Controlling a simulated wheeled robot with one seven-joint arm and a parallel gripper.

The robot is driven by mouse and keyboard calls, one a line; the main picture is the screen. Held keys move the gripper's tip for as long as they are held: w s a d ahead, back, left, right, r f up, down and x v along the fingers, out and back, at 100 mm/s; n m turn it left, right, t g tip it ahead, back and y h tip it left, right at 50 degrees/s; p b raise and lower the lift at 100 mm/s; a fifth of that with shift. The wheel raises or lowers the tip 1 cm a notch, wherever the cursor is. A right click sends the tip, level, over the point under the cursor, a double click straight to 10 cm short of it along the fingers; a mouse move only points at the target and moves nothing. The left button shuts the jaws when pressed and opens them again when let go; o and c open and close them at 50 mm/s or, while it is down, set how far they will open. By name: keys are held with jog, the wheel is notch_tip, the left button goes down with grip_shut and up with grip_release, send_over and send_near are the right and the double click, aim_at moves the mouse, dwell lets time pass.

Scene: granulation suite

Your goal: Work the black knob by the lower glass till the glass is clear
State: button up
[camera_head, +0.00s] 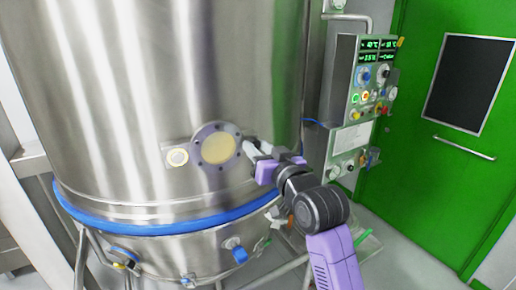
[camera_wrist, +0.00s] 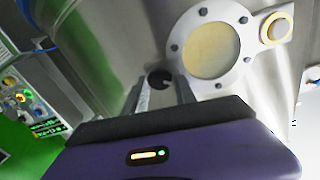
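The lower glass (camera_head: 219,148) is a round sight window in a bolted metal ring on the steel vessel. Its pane looks cloudy cream-yellow, also in the wrist view (camera_wrist: 211,50). The black knob (camera_wrist: 159,77) shows in the wrist view just beside the ring, as a dark round shape. My gripper (camera_head: 247,145) is at the right side of the ring in the head view, hiding the knob there. In the wrist view its two fingers (camera_wrist: 162,88) stand apart, with the knob between or just beyond their tips. I cannot tell whether they touch it.
A small round yellowish port (camera_head: 177,157) sits left of the ring. A control panel (camera_head: 372,80) with lit displays and buttons stands to the right, before a green door (camera_head: 450,140). A blue band (camera_head: 150,228) circles the vessel below the glass.

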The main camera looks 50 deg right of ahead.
jog(key=shift+n, duration=0.4)
grip_shut()
jog(key=n, duration=0.2)
jog(key=shift+n+b, duration=0.3)
jog(key=shift+n, duration=0.1)
jog(key=shift+a+f+n+b, duration=0.1)
jog(key=shift+n+b, duration=0.9)
jog(key=shift+n, duration=4.5)
jog(key=o, duration=1.2)
grip_release()
jog(key=shift+c, duration=0.2)
